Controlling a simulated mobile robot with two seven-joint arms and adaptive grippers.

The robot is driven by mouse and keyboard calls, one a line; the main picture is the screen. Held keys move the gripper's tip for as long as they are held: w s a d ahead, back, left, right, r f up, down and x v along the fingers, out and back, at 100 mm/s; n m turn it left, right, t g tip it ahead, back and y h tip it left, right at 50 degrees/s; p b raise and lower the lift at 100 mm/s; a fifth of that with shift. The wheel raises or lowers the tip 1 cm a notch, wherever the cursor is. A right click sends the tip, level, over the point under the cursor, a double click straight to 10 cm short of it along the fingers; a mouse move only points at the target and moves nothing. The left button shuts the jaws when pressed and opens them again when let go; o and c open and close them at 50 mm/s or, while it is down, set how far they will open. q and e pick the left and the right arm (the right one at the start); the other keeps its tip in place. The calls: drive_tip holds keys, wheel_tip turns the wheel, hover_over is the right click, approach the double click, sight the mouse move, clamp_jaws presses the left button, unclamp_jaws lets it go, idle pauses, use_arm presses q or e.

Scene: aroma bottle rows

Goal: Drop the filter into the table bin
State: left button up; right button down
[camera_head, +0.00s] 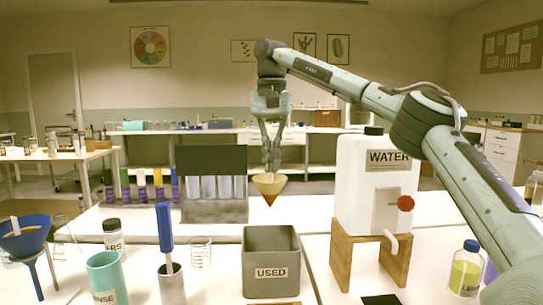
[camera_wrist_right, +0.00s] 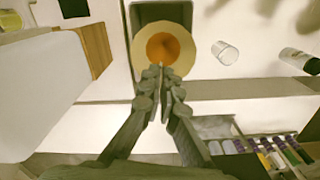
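The filter (camera_head: 268,184) is a cream paper cone with a brown-orange stained tip. My right gripper (camera_head: 271,165) points down and is shut on the filter's rim, holding it in the air. The table bin (camera_head: 270,272) is a grey open box labelled USED. In the head view the filter hangs above the bin's back edge, apart from it. In the right wrist view the filter (camera_wrist_right: 200,52) is seen from above with its orange inside, held at the fingertips (camera_wrist_right: 162,78), and it overlaps the bin (camera_wrist_right: 143,14). My left gripper is not in view.
A white WATER container (camera_head: 352,165) on a wooden stand (camera_head: 341,262) is right of the bin. A glass beaker (camera_head: 200,252), a blue-handled brush (camera_head: 165,228) in a holder, a teal RINSE cup (camera_head: 106,275) and a blue funnel (camera_head: 24,238) stand left. A grey panel (camera_head: 211,160) is behind.

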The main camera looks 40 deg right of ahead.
sight(272, 176)
wheel_tip(272, 176, down, 6)
drive_tip(key=shift+f, duration=0.1)
drive_tip(key=shift+f+b, duration=0.3)
drive_tip(key=shift+f, duration=0.45)
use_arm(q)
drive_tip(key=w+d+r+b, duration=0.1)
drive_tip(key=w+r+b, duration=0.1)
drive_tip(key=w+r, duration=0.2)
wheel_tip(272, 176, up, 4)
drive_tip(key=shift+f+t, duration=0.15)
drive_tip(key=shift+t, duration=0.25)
use_arm(e)
wheel_tip(272, 176, down, 8)
drive_tip(key=shift+r, duration=0.15)
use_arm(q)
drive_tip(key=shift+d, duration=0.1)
